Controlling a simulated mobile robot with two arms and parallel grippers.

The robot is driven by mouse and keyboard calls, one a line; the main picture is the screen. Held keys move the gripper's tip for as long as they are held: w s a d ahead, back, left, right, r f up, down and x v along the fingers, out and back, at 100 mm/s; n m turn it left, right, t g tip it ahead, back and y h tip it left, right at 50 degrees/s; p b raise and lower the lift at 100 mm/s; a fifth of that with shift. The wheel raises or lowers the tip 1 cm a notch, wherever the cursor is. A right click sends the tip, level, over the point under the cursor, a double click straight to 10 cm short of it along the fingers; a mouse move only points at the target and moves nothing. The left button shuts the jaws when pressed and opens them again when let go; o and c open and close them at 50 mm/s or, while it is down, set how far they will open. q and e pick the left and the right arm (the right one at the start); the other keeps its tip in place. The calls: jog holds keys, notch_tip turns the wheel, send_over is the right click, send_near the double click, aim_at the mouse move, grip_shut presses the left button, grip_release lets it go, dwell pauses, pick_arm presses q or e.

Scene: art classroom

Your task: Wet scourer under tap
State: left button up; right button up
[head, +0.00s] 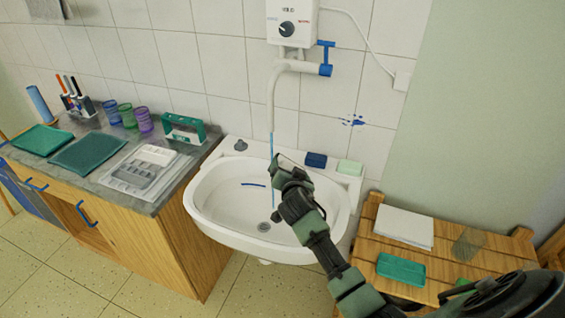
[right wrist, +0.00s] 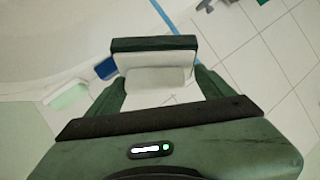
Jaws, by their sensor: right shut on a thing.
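My right gripper (head: 276,187) is over the white sink basin (head: 217,213), beside the thin blue water stream (head: 271,150). In the right wrist view it is shut on a block with a dark green face and a pale body, which looks like the scourer (right wrist: 155,76). In the head view the gripper hides the scourer. The stream falls from the white tap (head: 271,95), which has a blue handle (head: 326,57). It also shows in the right wrist view (right wrist: 162,14); I cannot tell whether it touches the scourer. My left gripper is not in view.
A dark blue block (head: 316,160) and a pale green bar (head: 350,167) lie on the sink's back rim. A counter (head: 103,188) with trays and cups stands left. A wooden stand (head: 385,251) with paper and a green box is right.

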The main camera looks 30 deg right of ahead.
jog(key=shift+s+d+p, duration=0.2)
jog(key=shift+s+p, duration=0.65)
jog(key=shift+s, duration=1.6)
jog(key=s+r+p, duration=0.4)
jog(key=s+p, duration=0.1)
jog(key=shift+d, duration=0.2)
